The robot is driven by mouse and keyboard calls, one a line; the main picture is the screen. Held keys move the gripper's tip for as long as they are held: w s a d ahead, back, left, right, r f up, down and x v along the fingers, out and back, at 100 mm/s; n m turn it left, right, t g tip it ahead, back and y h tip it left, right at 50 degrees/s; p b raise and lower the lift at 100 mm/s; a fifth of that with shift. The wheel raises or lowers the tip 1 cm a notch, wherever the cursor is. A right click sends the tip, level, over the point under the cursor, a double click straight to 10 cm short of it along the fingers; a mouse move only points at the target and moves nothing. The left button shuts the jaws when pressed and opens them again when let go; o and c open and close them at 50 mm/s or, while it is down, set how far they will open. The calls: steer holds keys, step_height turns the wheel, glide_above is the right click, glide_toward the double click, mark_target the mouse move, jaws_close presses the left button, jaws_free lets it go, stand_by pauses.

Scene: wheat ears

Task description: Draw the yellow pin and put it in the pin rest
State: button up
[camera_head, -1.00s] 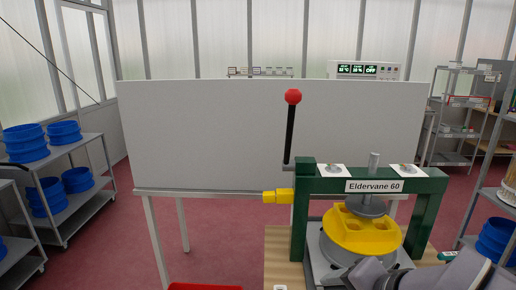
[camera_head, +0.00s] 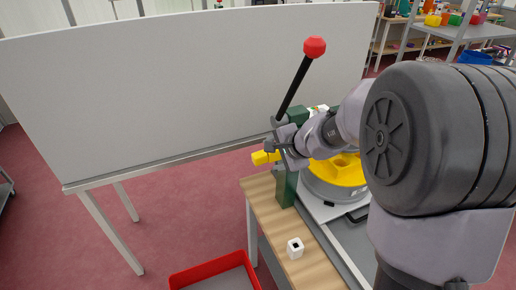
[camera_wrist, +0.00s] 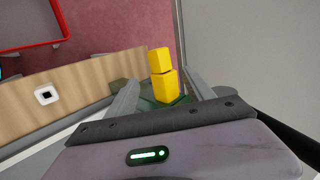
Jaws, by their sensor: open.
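The yellow pin (camera_head: 262,158) sticks out sideways from the left post of the green press frame (camera_head: 287,186). In the wrist view the pin (camera_wrist: 161,62) stands between my two fingers, with its blocky outer end free. My gripper (camera_head: 275,149) is open at the pin, one finger on each side, and it also shows in the wrist view (camera_wrist: 163,82). Gaps show between the fingers and the pin. A small white block with a dark square hole (camera_head: 295,248), seemingly the pin rest, stands empty on the wooden board; it also shows in the wrist view (camera_wrist: 46,95).
A black lever with a red knob (camera_head: 314,47) rises close beside my gripper. The yellow disc (camera_head: 347,170) sits in the press behind my arm. A red-rimmed tray (camera_head: 209,265) lies lower left. The wooden board (camera_head: 268,205) is mostly clear.

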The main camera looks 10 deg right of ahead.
mark_target(261, 157)
steer(key=b+x, duration=0.1)
steer(key=x, duration=0.7)
steer(key=shift+a, duration=0.1)
steer(key=shift+r, duration=0.1)
jaws_close()
stand_by(1.2)
steer(key=shift+a, duration=0.2)
steer(key=shift+s+a+b, duration=0.15)
steer(key=shift+a+b, duration=0.15)
steer(key=shift+b, duration=0.1)
steer(key=shift+a, duration=0.1)
